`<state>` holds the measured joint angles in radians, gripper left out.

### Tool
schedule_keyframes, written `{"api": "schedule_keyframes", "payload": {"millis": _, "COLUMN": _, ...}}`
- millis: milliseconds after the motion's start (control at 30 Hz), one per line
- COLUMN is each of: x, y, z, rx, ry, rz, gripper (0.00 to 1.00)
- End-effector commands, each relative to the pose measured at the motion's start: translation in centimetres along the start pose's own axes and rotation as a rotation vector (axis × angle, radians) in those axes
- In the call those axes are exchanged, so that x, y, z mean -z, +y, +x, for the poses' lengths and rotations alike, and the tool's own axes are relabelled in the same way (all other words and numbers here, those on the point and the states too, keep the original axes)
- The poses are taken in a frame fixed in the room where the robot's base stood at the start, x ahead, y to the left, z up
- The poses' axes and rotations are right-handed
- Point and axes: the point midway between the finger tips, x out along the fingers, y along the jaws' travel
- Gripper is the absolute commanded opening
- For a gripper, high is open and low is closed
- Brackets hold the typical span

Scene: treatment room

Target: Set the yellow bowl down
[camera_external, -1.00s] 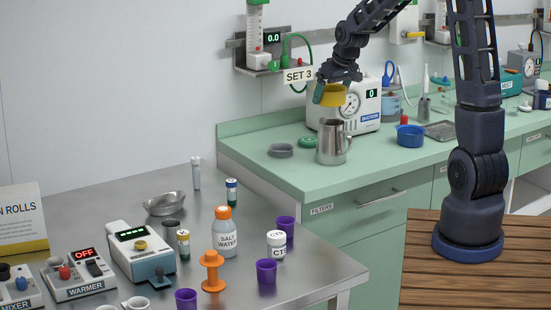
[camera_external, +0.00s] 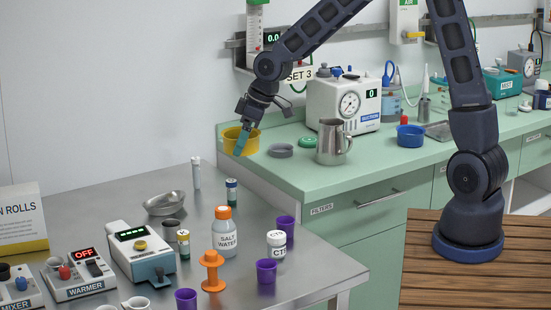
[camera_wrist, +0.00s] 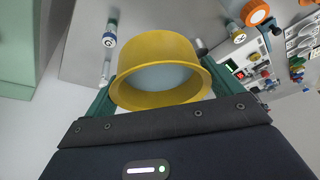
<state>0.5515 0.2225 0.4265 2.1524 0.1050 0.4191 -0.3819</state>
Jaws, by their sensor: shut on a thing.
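The yellow bowl (camera_external: 233,142) is held by my gripper (camera_external: 243,143) near the left end of the green counter, by the corner where the steel table begins. I cannot tell from the outside view whether its base touches a surface. In the wrist view the yellow bowl (camera_wrist: 158,62) sits between the green fingers of my gripper (camera_wrist: 158,95), with its opening toward the camera and a pale blue inside. Steel table and grey floor show beyond it there, so it appears raised.
The green counter (camera_external: 283,173) carries a grey dish (camera_external: 281,151), a steel jug (camera_external: 332,143), a green lid (camera_external: 308,141) and a blue bowl (camera_external: 410,136). The steel table (camera_external: 322,268) holds a salt water bottle (camera_external: 225,233), a metal dish (camera_external: 164,204) and purple cups (camera_external: 266,272).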

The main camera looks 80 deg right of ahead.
Motion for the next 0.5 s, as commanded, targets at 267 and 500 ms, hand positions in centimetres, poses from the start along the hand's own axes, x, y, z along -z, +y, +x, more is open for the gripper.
{"api": "schedule_keyframes", "payload": {"millis": 267, "x": -0.9, "y": -1.0, "z": 3.0, "rx": 0.011, "ry": -0.002, "rz": -0.019, "gripper": 0.68}}
{"api": "schedule_keyframes", "payload": {"millis": 500, "x": -2.9, "y": -0.9, "z": 7.9, "rx": 0.011, "ry": -0.003, "rz": -0.020, "gripper": 0.68}}
